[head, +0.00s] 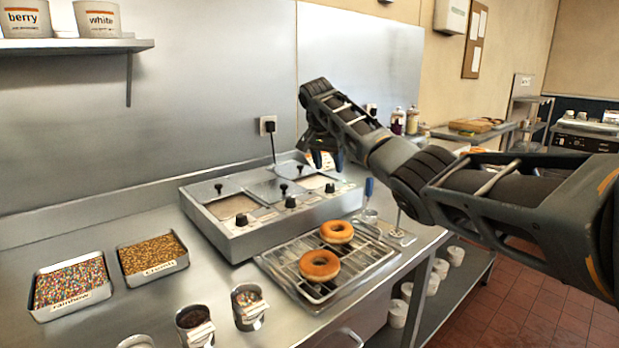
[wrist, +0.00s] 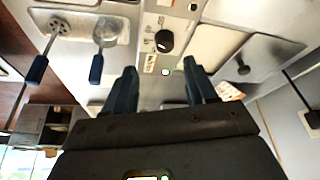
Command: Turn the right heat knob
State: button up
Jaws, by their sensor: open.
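The glaze warmer (head: 270,215) is a steel unit with several black knobs along its front. The right heat knob (head: 329,187) is at the right of that row. In the wrist view a black knob (wrist: 165,41), apparently the same one, lies ahead of the fingers, with a small round light (wrist: 165,72) beside it. My gripper (head: 325,158) is above the right end of the warmer, pointing down. In the wrist view my gripper (wrist: 161,88) has its two fingers apart with nothing between them. The fingers do not touch the knob.
Two donuts (head: 320,265) sit on a wire rack (head: 345,283) in front of the warmer. A skimmer and ladle with blue handles (wrist: 38,70) lie near the knob. Metal lids (wrist: 262,55) with upright handles cover wells beside it. Topping trays (head: 70,312) stand at left.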

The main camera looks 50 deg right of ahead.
aim_at(329, 185)
jog(key=shift+w+p+x, duration=0.2)
jog(key=shift+w+x, duration=0.05)
jog(key=shift+x, duration=1.65)
jog(key=shift+w+p+x, duration=0.15)
jog(key=shift+w+x, duration=0.05)
jog(key=shift+x, duration=1.75)
jog(key=shift+c, duration=0.2)
jog(key=c, duration=1)
